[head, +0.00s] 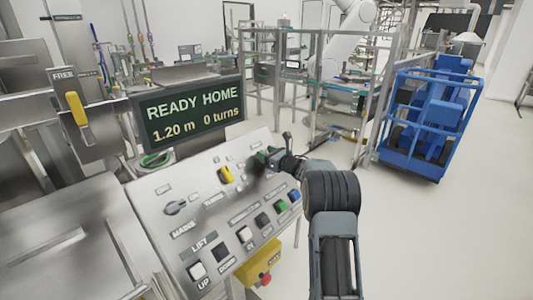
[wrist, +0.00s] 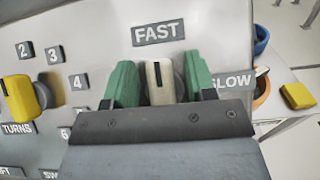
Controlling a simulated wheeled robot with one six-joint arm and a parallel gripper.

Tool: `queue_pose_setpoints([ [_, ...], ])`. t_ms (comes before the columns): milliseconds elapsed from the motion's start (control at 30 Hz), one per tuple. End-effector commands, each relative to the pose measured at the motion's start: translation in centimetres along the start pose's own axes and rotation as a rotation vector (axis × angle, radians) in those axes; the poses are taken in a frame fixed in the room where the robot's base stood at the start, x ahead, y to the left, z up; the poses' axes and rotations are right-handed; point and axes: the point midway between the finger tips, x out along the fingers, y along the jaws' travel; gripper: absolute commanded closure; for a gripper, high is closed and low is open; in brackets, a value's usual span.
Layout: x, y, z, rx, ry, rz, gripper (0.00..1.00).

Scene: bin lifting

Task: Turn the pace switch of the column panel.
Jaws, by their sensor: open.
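The pace switch (wrist: 161,82) is a cream knob with a dark line at its upper end, on the grey column panel (head: 151,205). The line points up towards the FAST label (wrist: 158,32); the SLOW label (wrist: 231,82) is to the right. My gripper (wrist: 160,86) is open, with one green finger on each side of the knob. Narrow gaps seem to show, but contact is unclear. The knob's lower part is hidden by the gripper body. In the head view my gripper (head: 268,157) is at the panel's upper right and hides the switch.
A yellow turns knob (wrist: 22,98) is left of the gripper, also visible in the head view (head: 226,175). The display (head: 190,110) reads READY HOME, 1.20 m, 0 turns. Buttons and a yellow box with a red button (head: 265,279) are lower.

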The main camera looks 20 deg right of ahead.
Motion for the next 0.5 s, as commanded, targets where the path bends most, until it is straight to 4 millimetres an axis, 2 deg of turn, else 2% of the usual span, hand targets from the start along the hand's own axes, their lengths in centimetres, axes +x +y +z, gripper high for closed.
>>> queue_pose_setpoints([
  [200,0.02,0.01,-0.03,0.0,0.0,0.0,0.49],
  [500,0.0,0.0,-0.01,0.0,0.0,0.0,0.78],
])
